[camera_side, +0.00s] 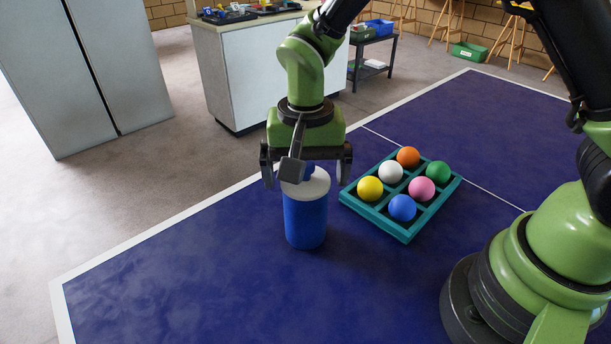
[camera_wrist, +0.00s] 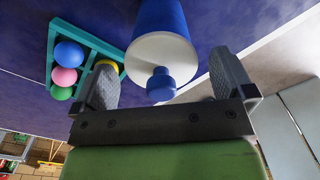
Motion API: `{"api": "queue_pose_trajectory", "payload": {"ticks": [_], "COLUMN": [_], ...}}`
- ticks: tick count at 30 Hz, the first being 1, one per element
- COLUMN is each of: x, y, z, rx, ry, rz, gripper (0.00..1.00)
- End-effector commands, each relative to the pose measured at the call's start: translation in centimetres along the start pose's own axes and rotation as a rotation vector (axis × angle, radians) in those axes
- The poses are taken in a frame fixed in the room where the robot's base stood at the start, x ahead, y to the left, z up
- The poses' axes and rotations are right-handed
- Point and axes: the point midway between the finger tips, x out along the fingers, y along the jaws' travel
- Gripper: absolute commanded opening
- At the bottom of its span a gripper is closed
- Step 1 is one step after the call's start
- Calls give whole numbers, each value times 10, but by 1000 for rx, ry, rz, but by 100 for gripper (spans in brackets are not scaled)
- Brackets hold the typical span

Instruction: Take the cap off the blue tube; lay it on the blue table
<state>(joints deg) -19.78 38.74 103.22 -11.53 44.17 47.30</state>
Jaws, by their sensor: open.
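The blue tube (camera_side: 305,222) stands upright on the blue table (camera_side: 190,275). Its white cap (camera_side: 318,185) sits on top and has a blue knob (camera_side: 308,172). The cap (camera_wrist: 150,50) and knob (camera_wrist: 161,85) also show in the wrist view, with the tube (camera_wrist: 160,15) behind them. My gripper (camera_side: 306,180) is over the tube's top, with its jaws open. In the wrist view my gripper (camera_wrist: 165,85) has one finger on each side of the knob, with a gap on both sides, and holds nothing.
A teal tray (camera_side: 405,235) with several coloured balls stands close to the right of the tube. A white line edges the table. The table's front left is clear. A white counter (camera_side: 255,75) stands on the floor beyond the table.

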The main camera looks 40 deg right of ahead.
Motion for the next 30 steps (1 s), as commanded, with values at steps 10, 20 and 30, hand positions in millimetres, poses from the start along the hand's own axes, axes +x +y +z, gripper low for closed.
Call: {"api": "queue_pose_trajectory", "payload": {"ticks": [10,20,30], "x": [3,2,-46], "y": [0,0,-1], "z": [0,0,-1], "rx": [0,0,-1], "ry": [0,1,5], "rz": [0,0,-7], "gripper": [79,55,55]}}
